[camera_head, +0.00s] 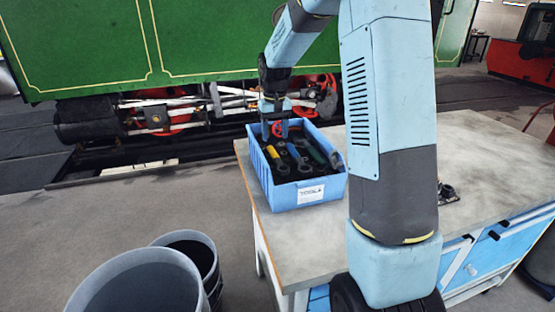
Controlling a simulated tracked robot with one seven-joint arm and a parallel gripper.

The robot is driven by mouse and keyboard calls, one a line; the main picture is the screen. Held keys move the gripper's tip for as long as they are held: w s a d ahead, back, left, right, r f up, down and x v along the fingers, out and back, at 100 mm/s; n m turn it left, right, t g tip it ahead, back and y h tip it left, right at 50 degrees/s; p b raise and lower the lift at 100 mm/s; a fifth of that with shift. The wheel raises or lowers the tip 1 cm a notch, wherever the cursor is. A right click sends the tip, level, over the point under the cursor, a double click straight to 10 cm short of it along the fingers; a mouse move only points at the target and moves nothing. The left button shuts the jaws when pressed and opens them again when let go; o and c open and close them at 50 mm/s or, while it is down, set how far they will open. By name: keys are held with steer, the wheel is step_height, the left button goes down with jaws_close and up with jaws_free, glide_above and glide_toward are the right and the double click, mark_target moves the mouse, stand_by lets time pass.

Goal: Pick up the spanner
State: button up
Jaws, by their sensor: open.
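Several spanner-like tools lie in a blue box (265,180) labelled as a tool box, on the near left corner of the workbench. One tool has a yellow handle (272,152) and a dark ring end. Beside it on the right lies a dark tool with a ring end (304,168), and then a green-handled tool (316,152). I cannot tell which one is the task's spanner. My gripper (275,131) points down at the far end of the box, open, with its fingers apart. Its exact height above the tools is unclear. My arm hides part of the scene to the right.
The grey workbench (490,165) extends right, mostly clear, with a small dark object (447,192) beside my arm. A green steam tram (90,45) stands behind. Two bins, one grey (135,290) and one dark (200,250), stand on the floor at the front left.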

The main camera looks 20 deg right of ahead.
mark_target(275, 154)
steer(key=shift+s+a+f, duration=0.1)
steer(key=shift+s+f, duration=0.1)
steer(key=shift+f, duration=1.55)
steer(key=shift+s+f, duration=0.15)
steer(key=shift+f, duration=1.6)
jaws_close()
